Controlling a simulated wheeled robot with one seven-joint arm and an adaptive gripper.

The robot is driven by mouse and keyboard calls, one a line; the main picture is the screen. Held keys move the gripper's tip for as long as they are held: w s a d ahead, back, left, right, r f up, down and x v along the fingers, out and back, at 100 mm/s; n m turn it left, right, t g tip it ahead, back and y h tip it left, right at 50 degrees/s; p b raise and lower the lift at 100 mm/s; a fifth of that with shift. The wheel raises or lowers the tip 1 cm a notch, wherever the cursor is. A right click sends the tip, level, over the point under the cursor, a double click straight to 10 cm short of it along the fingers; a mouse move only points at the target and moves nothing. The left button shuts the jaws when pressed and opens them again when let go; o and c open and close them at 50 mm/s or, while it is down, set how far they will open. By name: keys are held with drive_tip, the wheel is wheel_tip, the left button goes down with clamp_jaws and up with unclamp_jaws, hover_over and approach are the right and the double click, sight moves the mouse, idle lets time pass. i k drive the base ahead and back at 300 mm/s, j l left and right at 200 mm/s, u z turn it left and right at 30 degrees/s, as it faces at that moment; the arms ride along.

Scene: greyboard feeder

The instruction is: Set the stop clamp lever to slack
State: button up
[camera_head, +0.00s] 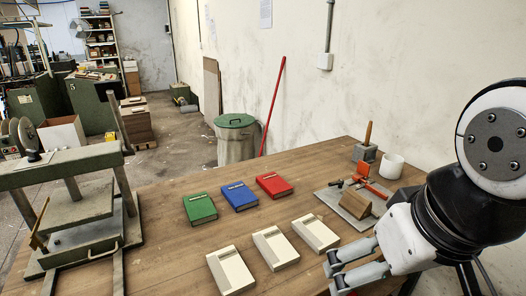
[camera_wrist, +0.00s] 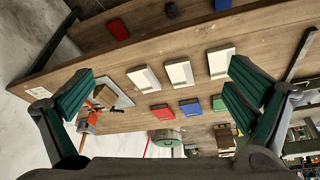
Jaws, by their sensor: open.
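The stop clamp (camera_head: 362,172) is orange-red and sits on a grey plate (camera_head: 325,194) at the right of the bench, beside a wooden block (camera_head: 355,204). Its red lever (camera_head: 377,189) looks low and slanted; I cannot tell whether it is tight or slack. In the wrist view the clamp (camera_wrist: 91,120) shows small at left, partly near one finger. My gripper (camera_head: 334,274) is open and empty at the bench's front right, apart from the clamp and nearer the camera. Its green-padded fingers stand wide apart in the wrist view.
Green (camera_head: 200,208), blue (camera_head: 239,196) and red (camera_head: 274,185) boxes lie mid-bench, with three white boxes (camera_head: 276,248) in front. A white cup (camera_head: 391,166) and a grey block with a wooden handle (camera_head: 364,152) stand behind the clamp. A press (camera_head: 75,205) stands left.

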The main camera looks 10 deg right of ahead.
sight(340, 182)
drive_tip(key=i+z, duration=0.4)
drive_tip(key=i+j+z, duration=0.1)
drive_tip(key=i+z, duration=0.35)
